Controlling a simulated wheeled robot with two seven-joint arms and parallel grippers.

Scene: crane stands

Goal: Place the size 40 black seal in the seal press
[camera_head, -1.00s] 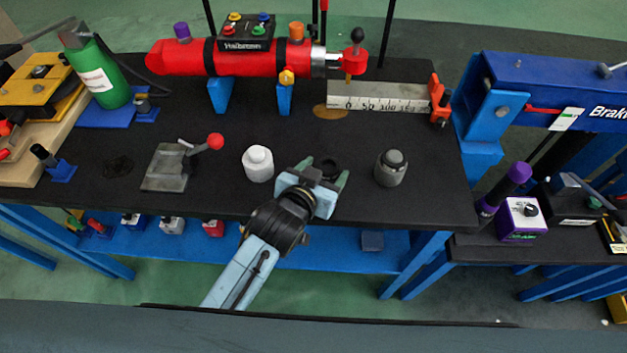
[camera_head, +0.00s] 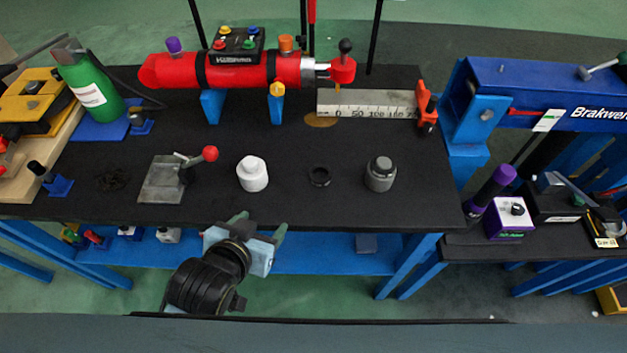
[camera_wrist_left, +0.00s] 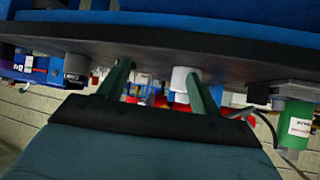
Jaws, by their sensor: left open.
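A small black ring (camera_head: 320,176), likely the seal, lies flat on the black table (camera_head: 420,205); I cannot read any size on it. It is between a white knobbed cylinder (camera_head: 252,175) and a dark grey one (camera_head: 380,175). A grey metal block with a red-knobbed lever (camera_head: 165,180) stands to the left. I cannot tell for sure which of these is the seal press. My left gripper (camera_head: 259,224) is open and empty at the table's front edge, left of and nearer than the ring. In the tilted left wrist view its fingers (camera_wrist_left: 158,72) are spread, with the white cylinder (camera_wrist_left: 182,84) beyond them.
A red cylinder assembly (camera_head: 225,70) and a ruler (camera_head: 370,103) stand at the back. A green bottle (camera_head: 88,88) is at the left, with a blurred black coil (camera_head: 113,180) nearer. A blue machine (camera_head: 540,90) stands at the right. Bare table surrounds the ring.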

